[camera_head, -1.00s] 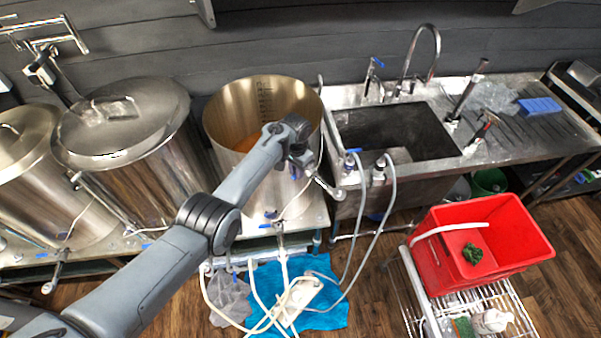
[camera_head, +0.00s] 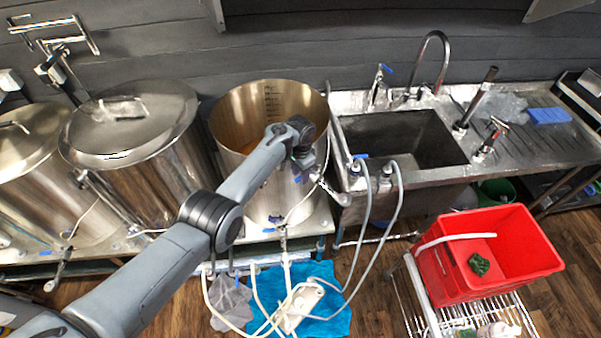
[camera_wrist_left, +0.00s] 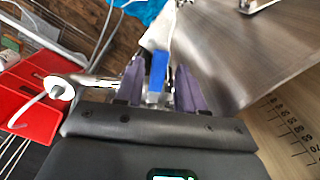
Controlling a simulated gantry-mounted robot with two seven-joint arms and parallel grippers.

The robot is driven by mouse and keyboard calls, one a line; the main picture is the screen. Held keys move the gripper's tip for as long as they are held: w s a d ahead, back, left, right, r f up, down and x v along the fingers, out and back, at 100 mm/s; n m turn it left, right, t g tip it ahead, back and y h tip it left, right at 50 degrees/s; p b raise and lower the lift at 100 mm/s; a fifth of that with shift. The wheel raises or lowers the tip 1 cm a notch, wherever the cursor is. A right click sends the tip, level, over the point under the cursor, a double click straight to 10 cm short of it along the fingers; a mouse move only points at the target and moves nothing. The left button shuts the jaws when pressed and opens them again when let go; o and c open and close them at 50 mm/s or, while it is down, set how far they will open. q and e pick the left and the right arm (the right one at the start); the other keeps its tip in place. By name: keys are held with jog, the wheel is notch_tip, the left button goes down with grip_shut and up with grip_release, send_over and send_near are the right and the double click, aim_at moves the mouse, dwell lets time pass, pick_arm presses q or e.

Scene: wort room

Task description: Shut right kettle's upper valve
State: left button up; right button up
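The right kettle (camera_head: 240,112) is an open steel pot with a graduated inner wall, left of the sink. Its upper valve is on the front right of its wall, partly hidden by my left gripper (camera_head: 307,170). In the left wrist view, the valve's blue handle (camera_wrist_left: 157,70) lies between the two dark purple fingers of my left gripper (camera_wrist_left: 157,88). The fingers look apart, with narrow gaps beside the handle; contact is not clear. The kettle's wall (camera_wrist_left: 235,50) is close on the right there. A lower valve (camera_head: 277,220) sits near the kettle's base. My right gripper is not visible.
Two more kettles, one lidded kettle (camera_head: 135,125) nearest, stand to the left. Hoses (camera_head: 374,215) hang before the sink (camera_head: 455,165). A red bin (camera_head: 435,270) stands on a wire cart at the right. A blue cloth (camera_head: 325,325) lies on the floor.

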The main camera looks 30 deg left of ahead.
pick_arm(q)
jog(key=shift+o, duration=0.3)
jog(key=shift+r, duration=0.1)
jog(key=shift+r, duration=0.2)
notch_tip(320, 180, up, 10)
jog(key=p, duration=0.1)
jog(key=shift+r, duration=0.1)
dwell(0.4)
